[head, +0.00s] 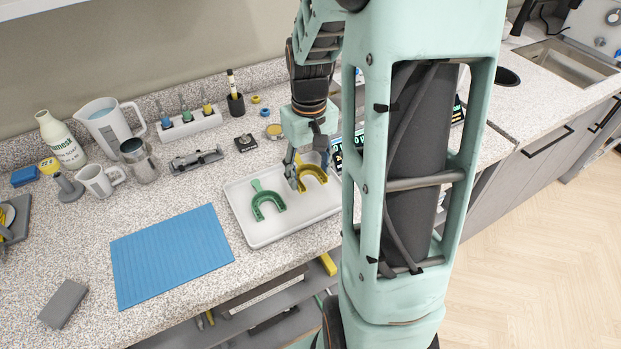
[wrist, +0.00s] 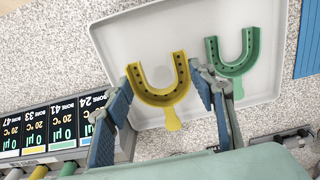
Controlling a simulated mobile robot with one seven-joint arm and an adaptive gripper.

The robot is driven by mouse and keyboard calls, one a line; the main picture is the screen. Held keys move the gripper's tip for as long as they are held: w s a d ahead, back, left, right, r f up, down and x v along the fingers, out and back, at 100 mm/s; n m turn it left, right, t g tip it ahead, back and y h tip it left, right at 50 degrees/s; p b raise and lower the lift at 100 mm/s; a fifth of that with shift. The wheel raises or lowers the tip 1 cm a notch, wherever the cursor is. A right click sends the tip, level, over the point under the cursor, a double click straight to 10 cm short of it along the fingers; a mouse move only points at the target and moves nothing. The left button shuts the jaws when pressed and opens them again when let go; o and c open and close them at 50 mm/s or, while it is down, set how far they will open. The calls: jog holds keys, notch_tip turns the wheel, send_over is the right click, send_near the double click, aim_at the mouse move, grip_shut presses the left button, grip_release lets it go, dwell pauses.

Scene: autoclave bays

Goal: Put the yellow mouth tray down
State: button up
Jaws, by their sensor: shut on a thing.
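The yellow mouth tray (head: 313,173) is U-shaped with a row of dark holes and a short handle. It is over the right part of the white tray (head: 262,238), and I cannot tell whether it touches the tray floor. My gripper (wrist: 162,84) is shut on the yellow mouth tray (wrist: 157,96), with one finger against each side. The handle points back towards my wrist. In the head view my gripper (head: 297,170) reaches down to it, partly hidden by my arm.
A green mouth tray (head: 268,203) lies on the white tray, left of the yellow one. A blue mat (head: 170,255) is left of the white tray. Displays (wrist: 45,128) stand beside it. Cups, a jug (head: 104,125) and a bottle (head: 61,140) stand at the back left.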

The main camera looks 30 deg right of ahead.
aim_at(310, 191)
jog(key=f, duration=0.1)
jog(key=f+b, duration=0.1)
jog(key=f, duration=0.1)
jog(key=shift+w+d+b, duration=0.15)
jog(key=shift+d+b, duration=0.1)
jog(key=shift+b, duration=0.15)
jog(key=shift+a+f, duration=0.1)
jog(key=shift+f, duration=0.15)
jog(key=shift+f+b, duration=0.2)
jog(key=shift+b, duration=0.2)
jog(key=o, duration=1.2)
jog(key=shift+r, duration=0.1)
notch_tip(310, 191, up, 12)
jog(key=shift+r+p, duration=0.1)
jog(key=shift+p, duration=0.45)
